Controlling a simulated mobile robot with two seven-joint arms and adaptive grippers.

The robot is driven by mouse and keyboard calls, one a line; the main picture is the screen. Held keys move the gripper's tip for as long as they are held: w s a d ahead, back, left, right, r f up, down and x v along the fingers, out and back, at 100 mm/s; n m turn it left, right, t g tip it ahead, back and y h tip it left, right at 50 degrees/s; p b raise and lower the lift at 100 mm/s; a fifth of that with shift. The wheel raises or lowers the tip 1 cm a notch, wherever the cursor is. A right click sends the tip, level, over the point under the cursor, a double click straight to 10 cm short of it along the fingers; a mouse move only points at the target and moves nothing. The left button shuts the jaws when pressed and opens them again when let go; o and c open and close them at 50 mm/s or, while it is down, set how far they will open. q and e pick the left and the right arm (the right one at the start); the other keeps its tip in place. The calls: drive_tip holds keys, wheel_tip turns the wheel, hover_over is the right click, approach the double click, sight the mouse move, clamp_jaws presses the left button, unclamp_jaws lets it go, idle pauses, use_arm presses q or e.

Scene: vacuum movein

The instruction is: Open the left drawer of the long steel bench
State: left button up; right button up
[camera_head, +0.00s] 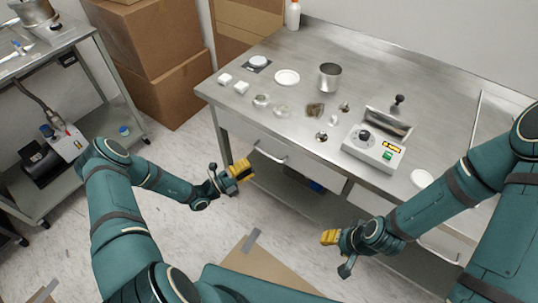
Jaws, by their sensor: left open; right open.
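The long steel bench (440,85) runs from the upper middle to the right edge. Its left drawer (298,165) is in the bench front and looks shut, with a pale bar handle (270,156) at its left part. My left gripper (240,171), with yellow fingertips, is open and empty in front of the bench's left end, just left of and a little below that handle, apart from it in the picture. My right gripper (331,238) is open and empty in front of the bench, below the drawer. A second handle (438,252) shows at lower right, partly hidden by my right arm.
On the bench stand a metal cup (329,77), a white device with a green button (374,149), a white dish (287,77) and small dishes. Cardboard boxes (160,45) are stacked behind left. A steel cart (85,95) stands at left. Flat cardboard (265,262) lies on the floor.

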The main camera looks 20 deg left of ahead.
sight(268, 155)
use_arm(q)
drive_tip(key=x, duration=0.8)
drive_tip(key=shift+w, duration=0.1)
clamp_jaws()
